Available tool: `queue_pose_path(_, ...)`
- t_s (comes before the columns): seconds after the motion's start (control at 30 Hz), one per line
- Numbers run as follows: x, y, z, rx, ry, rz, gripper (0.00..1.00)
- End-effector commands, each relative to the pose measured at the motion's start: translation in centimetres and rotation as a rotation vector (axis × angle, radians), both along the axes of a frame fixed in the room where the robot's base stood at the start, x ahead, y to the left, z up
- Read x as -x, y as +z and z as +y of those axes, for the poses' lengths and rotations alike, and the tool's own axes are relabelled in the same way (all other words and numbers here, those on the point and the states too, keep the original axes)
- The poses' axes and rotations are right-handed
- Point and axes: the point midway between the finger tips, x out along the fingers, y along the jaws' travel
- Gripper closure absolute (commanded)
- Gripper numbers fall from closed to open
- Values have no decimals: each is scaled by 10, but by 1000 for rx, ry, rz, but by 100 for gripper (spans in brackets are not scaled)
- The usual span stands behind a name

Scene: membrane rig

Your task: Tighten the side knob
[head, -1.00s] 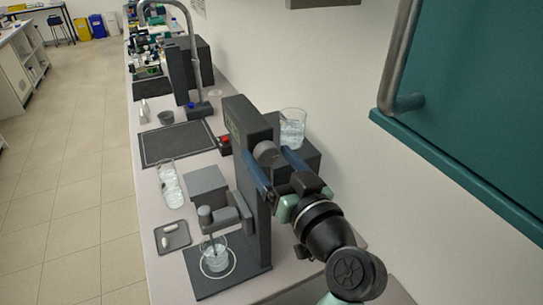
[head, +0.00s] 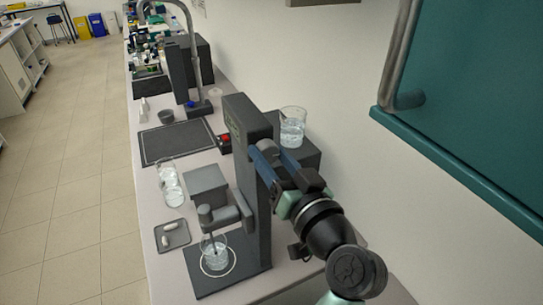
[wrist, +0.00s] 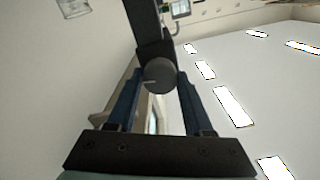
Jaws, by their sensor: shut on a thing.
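The side knob is a grey round knob on the side of the dark upright rig column. It shows between my fingertips in the wrist view (wrist: 160,75), with a light line on its face. In the head view the knob (head: 265,146) is partly hidden by my fingers. My gripper (head: 268,155) has blue fingers that reach up to the column from the right. It is shut on the knob, one finger on each side. The rig column (head: 247,150) stands upright on a dark base plate (head: 235,282).
A beaker (head: 214,252) stands on the rig's base under the grey arm. Another beaker (head: 292,126) stands on a dark box behind the column. A tray (head: 172,236) with white pieces and glassware (head: 170,184) lie to the left. A teal cabinet (head: 480,100) hangs at upper right.

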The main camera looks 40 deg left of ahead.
Motion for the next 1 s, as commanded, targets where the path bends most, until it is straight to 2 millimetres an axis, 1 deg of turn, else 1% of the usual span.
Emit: queue_pose_path(1.0, -1, 2, 0, -364, -2, 881, 100)
